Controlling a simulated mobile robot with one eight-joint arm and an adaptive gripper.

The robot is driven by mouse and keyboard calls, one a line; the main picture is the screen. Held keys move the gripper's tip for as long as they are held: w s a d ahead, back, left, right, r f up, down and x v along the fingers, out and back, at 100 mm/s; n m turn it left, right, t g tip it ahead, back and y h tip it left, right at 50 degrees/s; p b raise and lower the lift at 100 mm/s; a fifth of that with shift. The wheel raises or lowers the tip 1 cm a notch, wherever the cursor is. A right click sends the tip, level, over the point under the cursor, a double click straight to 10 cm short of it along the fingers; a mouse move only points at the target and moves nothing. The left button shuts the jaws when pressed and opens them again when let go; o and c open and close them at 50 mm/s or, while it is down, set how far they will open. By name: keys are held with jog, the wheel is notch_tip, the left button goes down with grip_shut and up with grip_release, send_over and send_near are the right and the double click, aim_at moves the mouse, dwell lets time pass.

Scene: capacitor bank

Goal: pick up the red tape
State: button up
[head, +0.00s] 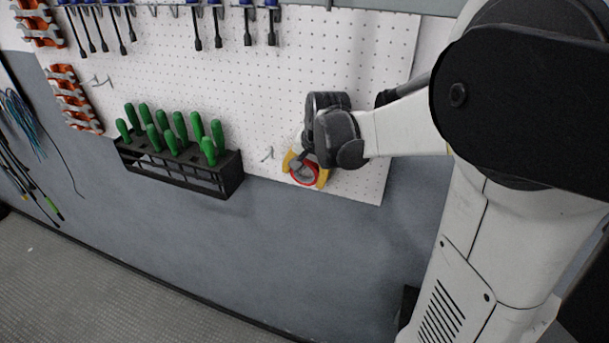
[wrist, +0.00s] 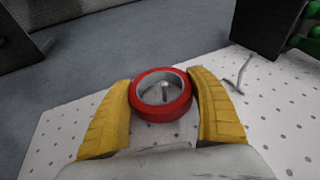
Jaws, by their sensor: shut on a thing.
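The red tape (wrist: 160,117) is a red ring with a grey inner core, in the middle of the wrist view. My gripper (wrist: 163,108) has yellow fingers, one on each side of the roll, and is shut on it. A small metal peg shows through the roll's hole, in front of the white pegboard. In the head view the red tape (head: 303,175) is at the low right part of the pegboard, between the yellow fingers of my gripper (head: 304,172). I cannot tell whether the roll still rests on the peg.
The white pegboard (head: 275,85) carries a black rack (head: 180,170) of green-handled screwdrivers to the left and an empty hook (head: 267,153) close by. Blue-handled tools hang along the top, orange holders (head: 75,97) at left. Below the board is bare grey wall (head: 260,240).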

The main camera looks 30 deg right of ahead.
aim_at(306, 161)
jog(key=shift+r, duration=0.4)
notch_tip(306, 161, up, 2)
jog(key=shift+r, duration=0.2)
jog(key=s+a+b, duration=0.1)
jog(key=s+a, duration=1)
jog(key=a, duration=0.3)
